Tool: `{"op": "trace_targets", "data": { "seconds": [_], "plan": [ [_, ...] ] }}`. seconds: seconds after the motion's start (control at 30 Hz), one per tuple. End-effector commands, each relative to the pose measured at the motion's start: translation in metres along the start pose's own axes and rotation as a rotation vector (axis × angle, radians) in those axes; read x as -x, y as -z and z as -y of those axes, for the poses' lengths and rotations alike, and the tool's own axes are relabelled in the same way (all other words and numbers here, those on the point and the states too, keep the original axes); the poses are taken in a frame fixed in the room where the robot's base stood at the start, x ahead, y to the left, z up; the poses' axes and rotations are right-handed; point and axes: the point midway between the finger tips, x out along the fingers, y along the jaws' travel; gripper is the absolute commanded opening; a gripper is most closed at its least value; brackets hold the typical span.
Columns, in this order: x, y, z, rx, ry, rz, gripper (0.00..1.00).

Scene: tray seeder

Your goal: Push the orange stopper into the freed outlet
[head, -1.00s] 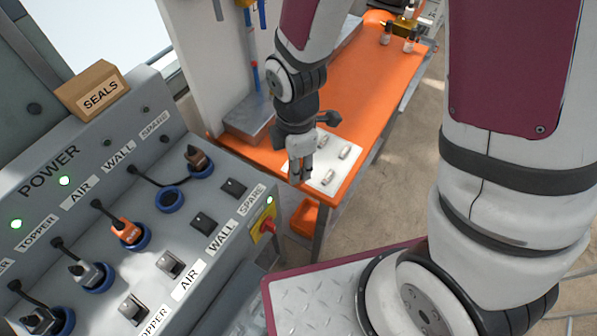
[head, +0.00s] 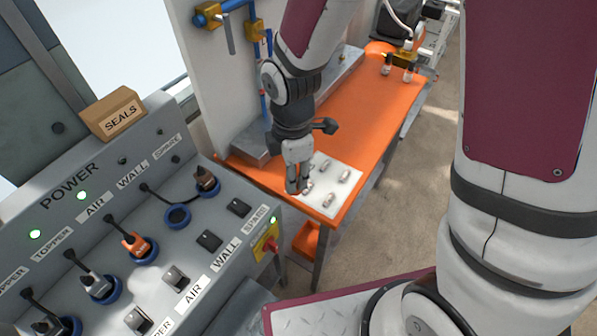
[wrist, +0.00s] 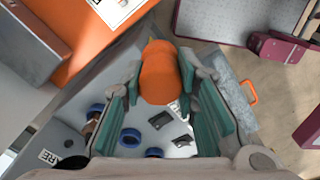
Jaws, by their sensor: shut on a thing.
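My gripper (head: 297,190) is shut on the orange stopper (wrist: 158,75), a rounded plug between the two teal-padded fingers in the wrist view. The free outlet is an empty blue ring (head: 178,215) in the WALL row of the panel. It seems to show in the wrist view too (wrist: 130,138). The stopper is apart from it. A brown plug (head: 206,180) sits in the SPARE outlet beside it.
An orange plug (head: 137,246) and a grey plug (head: 98,284) fill neighbouring outlets, with black cables. Rocker switches (head: 208,241) line the panel front. A red knob on yellow (head: 268,242) is at its end. A SEALS box (head: 115,115) stands on top. The orange bench (head: 375,110) is behind.

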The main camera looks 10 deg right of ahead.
Motion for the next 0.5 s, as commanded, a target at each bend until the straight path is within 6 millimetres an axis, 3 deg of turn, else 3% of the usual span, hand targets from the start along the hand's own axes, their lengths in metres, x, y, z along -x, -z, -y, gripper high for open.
{"op": "trace_targets", "data": {
  "seconds": [0.5],
  "plan": [
    [-0.001, 0.056, -0.017, 0.003, -0.002, -0.001, 0.00]
  ]
}}
